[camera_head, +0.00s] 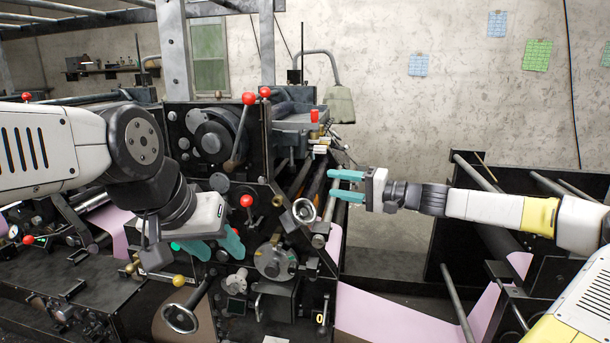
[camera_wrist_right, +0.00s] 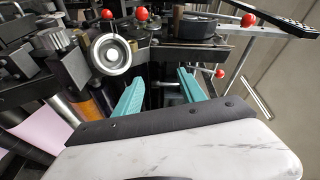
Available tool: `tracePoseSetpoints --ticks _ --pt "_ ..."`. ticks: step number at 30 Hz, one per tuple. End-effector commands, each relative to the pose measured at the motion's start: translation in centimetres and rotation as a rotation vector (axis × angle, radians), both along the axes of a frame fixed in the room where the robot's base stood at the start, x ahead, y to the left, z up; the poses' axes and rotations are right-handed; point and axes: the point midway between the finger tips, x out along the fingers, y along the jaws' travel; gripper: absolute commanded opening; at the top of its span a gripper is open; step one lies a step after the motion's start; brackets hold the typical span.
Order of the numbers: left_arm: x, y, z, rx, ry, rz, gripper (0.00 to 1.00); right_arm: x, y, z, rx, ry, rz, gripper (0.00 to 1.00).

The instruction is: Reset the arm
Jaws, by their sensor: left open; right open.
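My right gripper (camera_head: 347,186) reaches in from the right in the head view, its two teal fingers apart and empty. It points left beside the dark printing machine (camera_head: 215,185), and I cannot tell how close it is. In the right wrist view its teal fingers (camera_wrist_right: 160,95) stand apart with nothing between them. My left gripper (camera_head: 218,247) hangs down in front of the machine's left part, its teal fingers partly hidden behind the wrist. I see nothing held in it.
Pink sheet material (camera_head: 400,318) runs low between the machine and the dark frame (camera_head: 470,250) at the right. Red-knobbed levers (camera_head: 240,130) and a handwheel (camera_head: 304,211) stick out near both grippers. Open floor (camera_head: 385,250) lies below my right gripper.

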Motion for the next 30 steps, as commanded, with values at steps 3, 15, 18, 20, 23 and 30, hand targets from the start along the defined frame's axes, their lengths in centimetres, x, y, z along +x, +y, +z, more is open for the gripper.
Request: tracePoseSetpoints --ticks 3,15,18,20,23,30 --pt "0.0 0.0 0.0 0.0 0.001 0.0 0.46 -1.2 2.5 -1.5 -0.071 0.022 0.054 0.48" --pt "0.0 0.0 0.0 0.0 0.001 0.0 0.46 -8.6 9.6 -9.2 -0.491 0.127 0.28 0.48" --pt "0.0 0.0 0.0 0.0 0.001 0.0 0.46 -11.5 9.7 -11.1 -0.662 0.155 0.331 0.48" --pt "0.0 0.0 0.0 0.0 0.001 0.0 0.46 -13.0 9.2 -11.7 -0.759 0.169 0.346 0.48" --pt "0.0 0.0 0.0 0.0 0.001 0.0 0.46 -15.2 7.9 -11.8 -0.911 0.183 0.35 0.48" --pt "0.0 0.0 0.0 0.0 0.001 0.0 0.46 -19.7 3.4 -8.3 -1.197 0.175 0.254 0.48"
